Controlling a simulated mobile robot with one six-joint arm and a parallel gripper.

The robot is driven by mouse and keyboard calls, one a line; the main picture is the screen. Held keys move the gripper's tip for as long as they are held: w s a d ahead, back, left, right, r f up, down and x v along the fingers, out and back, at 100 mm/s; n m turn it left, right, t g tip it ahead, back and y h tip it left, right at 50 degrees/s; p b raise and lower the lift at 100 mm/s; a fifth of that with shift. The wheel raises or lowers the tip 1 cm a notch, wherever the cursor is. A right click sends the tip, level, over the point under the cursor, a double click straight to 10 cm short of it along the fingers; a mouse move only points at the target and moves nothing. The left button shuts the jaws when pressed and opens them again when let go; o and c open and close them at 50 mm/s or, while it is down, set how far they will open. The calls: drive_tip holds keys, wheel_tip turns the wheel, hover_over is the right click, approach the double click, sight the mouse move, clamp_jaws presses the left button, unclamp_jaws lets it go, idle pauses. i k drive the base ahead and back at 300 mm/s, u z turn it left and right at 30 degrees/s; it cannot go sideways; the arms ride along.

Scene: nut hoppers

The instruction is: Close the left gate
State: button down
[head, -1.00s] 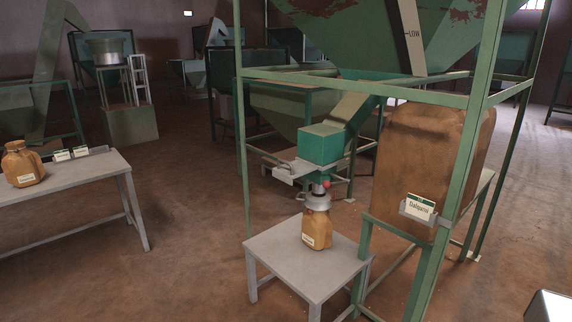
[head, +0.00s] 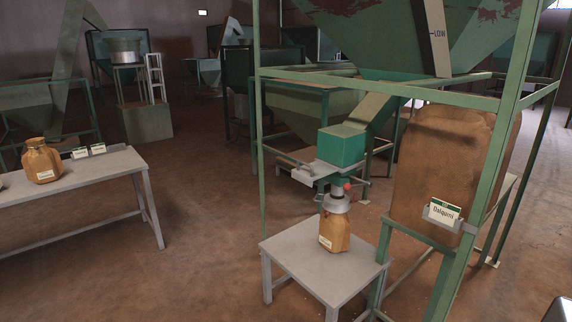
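A green hopper (head: 400,32) stands on a green frame, with a sloping chute down to a teal box (head: 340,146). Under the box is a gate assembly with a pale metal plate (head: 318,171) sticking out to the left and a red knob (head: 347,186) below. Whether the gate is open or shut cannot be told at this size. No second gate shows clearly. My gripper is not in view.
The small grey table (head: 298,262) stands before the frame. A large brown sack (head: 440,160) with a sign (head: 444,212) is at right.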

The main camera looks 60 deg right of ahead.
sight(306, 173)
drive_tip(key=i, duration=0.9)
drive_tip(key=z, duration=0.05)
